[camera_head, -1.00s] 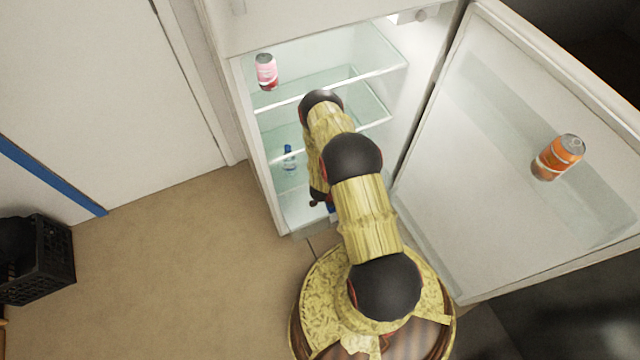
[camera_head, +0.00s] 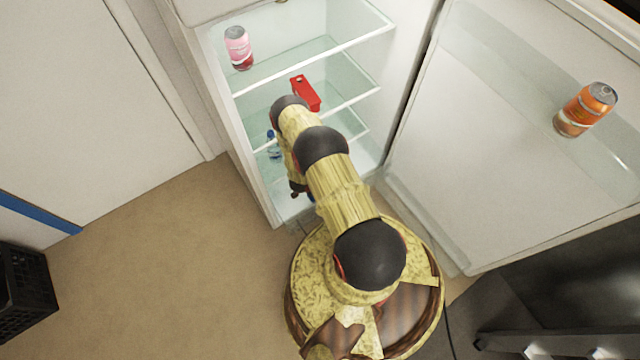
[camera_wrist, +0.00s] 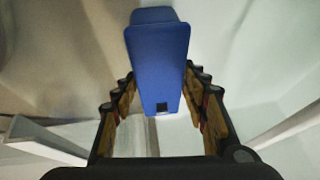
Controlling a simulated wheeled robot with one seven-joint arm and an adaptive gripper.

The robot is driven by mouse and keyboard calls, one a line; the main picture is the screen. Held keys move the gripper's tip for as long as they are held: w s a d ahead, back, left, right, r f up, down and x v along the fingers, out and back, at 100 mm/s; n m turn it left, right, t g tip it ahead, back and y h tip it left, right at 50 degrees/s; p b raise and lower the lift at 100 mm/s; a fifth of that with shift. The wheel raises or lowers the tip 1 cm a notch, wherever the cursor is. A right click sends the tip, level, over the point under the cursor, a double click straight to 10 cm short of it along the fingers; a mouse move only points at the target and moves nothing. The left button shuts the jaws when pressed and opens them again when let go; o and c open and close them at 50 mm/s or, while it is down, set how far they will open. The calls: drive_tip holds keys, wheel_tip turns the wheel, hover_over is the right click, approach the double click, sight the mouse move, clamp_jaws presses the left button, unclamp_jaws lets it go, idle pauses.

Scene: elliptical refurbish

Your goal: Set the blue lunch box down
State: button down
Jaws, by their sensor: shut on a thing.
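The blue lunch box (camera_wrist: 158,60) is between the fingers of my gripper (camera_wrist: 160,95) in the wrist view, and the gripper is shut on it. The box's long face points toward the camera and a small dark square shows near its lower end.
The open fridge (camera_head: 350,55) has glass shelves. A pink can (camera_head: 238,48), a red box (camera_head: 306,92) and a blue-capped bottle (camera_head: 273,145) are inside. An orange can (camera_head: 585,109) is in the open door (camera_head: 470,130). A black crate (camera_head: 25,290) is on the floor at left.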

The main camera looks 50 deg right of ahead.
drive_tip(key=shift+f+b, duration=0.85)
drive_tip(key=shift+f, duration=1.05)
drive_tip(key=shift+r, duration=0.1)
drive_tip(key=c, duration=1)
unclamp_jaws()
drive_tip(key=p+v, duration=0.5)
drive_tip(key=v, duration=0.7)
drive_tip(key=shift+s, duration=0.1)
